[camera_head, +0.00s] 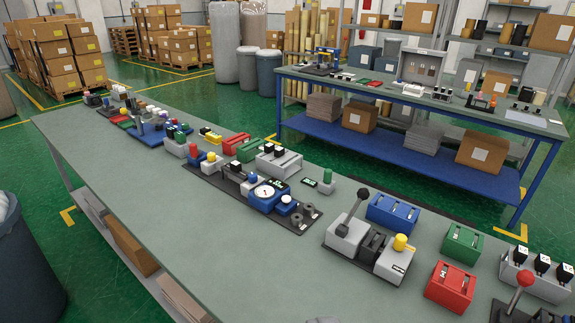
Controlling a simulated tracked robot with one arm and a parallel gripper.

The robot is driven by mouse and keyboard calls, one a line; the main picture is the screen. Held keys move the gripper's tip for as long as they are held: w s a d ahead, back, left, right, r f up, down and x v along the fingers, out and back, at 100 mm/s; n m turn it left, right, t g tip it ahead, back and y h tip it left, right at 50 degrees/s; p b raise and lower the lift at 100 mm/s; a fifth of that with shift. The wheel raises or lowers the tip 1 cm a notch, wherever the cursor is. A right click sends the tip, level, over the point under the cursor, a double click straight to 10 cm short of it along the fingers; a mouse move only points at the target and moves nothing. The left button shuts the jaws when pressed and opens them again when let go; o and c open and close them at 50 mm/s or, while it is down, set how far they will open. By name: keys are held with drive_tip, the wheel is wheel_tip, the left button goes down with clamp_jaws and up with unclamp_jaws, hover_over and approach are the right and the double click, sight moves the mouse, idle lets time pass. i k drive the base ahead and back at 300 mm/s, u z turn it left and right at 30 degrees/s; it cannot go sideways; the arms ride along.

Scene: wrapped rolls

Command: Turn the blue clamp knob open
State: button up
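Several blue parts stand on the long grey-green workbench (180,215), and I cannot tell for certain which is the clamp knob. A small blue unit with a round pale top (286,203) sits beside a blue box with a white dial (265,193), on a dark plate near the bench's middle. My gripper is not in view, and nothing is seen touching these parts.
A lever unit (347,229), a yellow-knob block (396,258), and red (451,286), green (463,245) and blue (393,213) boxes crowd the bench's right end. The bench's near side is mostly clear. A blue-framed table (400,95) stands behind. A grey bin (25,265) is at left.

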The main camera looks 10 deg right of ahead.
sight(253, 177)
drive_tip(key=z, duration=0.55)
drive_tip(key=i, duration=0.1)
drive_tip(key=u, duration=2.35)
drive_tip(key=i, duration=2.65)
drive_tip(key=z, duration=2.4)
